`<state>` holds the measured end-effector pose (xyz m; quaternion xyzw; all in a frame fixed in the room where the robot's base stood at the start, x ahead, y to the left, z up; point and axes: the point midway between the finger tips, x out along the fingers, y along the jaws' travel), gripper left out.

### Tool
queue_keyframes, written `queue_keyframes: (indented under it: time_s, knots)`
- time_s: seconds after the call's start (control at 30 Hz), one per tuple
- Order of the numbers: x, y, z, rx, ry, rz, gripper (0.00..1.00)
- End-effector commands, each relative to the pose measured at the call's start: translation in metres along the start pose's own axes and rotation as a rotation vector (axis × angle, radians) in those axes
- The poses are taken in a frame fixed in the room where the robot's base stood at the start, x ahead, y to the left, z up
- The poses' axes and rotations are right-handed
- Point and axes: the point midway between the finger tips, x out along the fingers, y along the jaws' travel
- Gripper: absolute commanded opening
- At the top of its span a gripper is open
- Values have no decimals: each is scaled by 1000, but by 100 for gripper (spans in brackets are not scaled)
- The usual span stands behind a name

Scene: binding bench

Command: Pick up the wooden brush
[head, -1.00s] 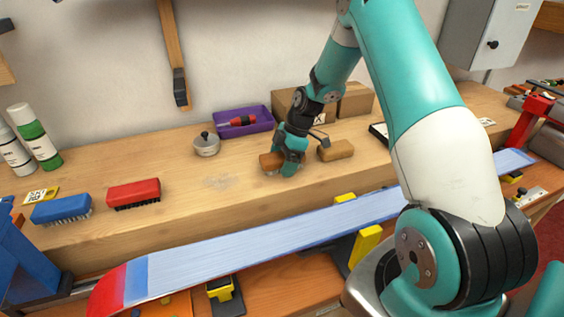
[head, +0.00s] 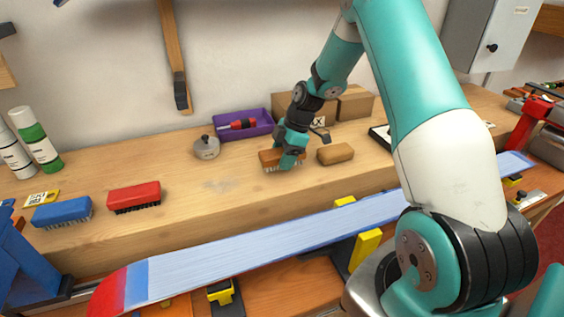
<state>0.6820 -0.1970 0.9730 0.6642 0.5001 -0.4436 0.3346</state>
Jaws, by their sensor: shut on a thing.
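The wooden brush (head: 268,158) is brown with pale bristles facing down, on the bench's back shelf in the head view. My gripper (head: 291,158) is shut on it from above and covers part of its right half. The brush seems at or just above the wood; I cannot tell whether the bristles touch it.
A tan block (head: 335,153) lies close to the right of my gripper. A lidded metal pot (head: 206,149) and a purple tray (head: 257,123) stand behind to the left. Red (head: 134,196) and blue (head: 62,210) brushes lie left. A long blue ski (head: 260,240) crosses in front.

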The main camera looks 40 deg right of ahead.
Motion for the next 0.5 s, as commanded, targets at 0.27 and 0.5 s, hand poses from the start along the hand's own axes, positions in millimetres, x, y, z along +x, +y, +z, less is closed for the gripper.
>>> queue_keyframes:
  time_s: [0.27, 0.5]
  knots:
    - [-63, 1, -25, -3, -1, 8, 29]
    - [-117, 0, -48, -2, -1, 5, 29]
